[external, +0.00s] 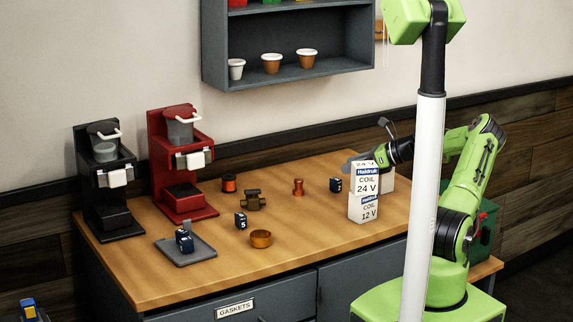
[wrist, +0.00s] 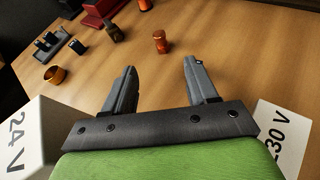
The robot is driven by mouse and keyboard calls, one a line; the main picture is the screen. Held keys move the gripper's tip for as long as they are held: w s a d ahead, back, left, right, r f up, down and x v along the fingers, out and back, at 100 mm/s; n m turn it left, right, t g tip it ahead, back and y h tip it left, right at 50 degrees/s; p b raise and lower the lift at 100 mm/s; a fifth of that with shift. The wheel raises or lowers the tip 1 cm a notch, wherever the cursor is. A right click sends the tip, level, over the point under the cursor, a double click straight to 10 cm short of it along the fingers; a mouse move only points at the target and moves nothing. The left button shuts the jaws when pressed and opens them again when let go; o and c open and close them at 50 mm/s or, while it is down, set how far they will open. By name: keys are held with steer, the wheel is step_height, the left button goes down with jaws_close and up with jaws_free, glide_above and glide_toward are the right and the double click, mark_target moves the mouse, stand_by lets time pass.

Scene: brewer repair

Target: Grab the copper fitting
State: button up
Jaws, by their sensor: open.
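The copper fitting (external: 298,187) is a small copper-coloured piece with a narrow waist, standing upright on the wooden bench top. It also shows in the wrist view (wrist: 160,41), beyond my fingertips and roughly centred between them. My gripper (wrist: 160,66) is open, with nothing between its two grey fingers. It is apart from the fitting. In the external view my gripper is at the right of the bench, partly hidden behind the stacked coil boxes. A wider copper-coloured ring (external: 260,239) lies nearer the bench's front edge; it is at the left in the wrist view (wrist: 55,74).
A 230 V box (wrist: 276,140) is close right. A brass valve (external: 253,200) and red brewer (external: 183,165) are farther left.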

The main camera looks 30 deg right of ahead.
mark_target(301, 180)
steer(key=b+x, duration=0.2)
steer(key=x, duration=1.3)
steer(key=shift+w+a+f+b, duration=0.15)
steer(key=shift+a+f+b, duration=0.1)
steer(key=shift+f+b, duration=0.1)
steer(key=shift+d+r, duration=0.1)
steer(key=shift+c, duration=0.5)
jaws_close()
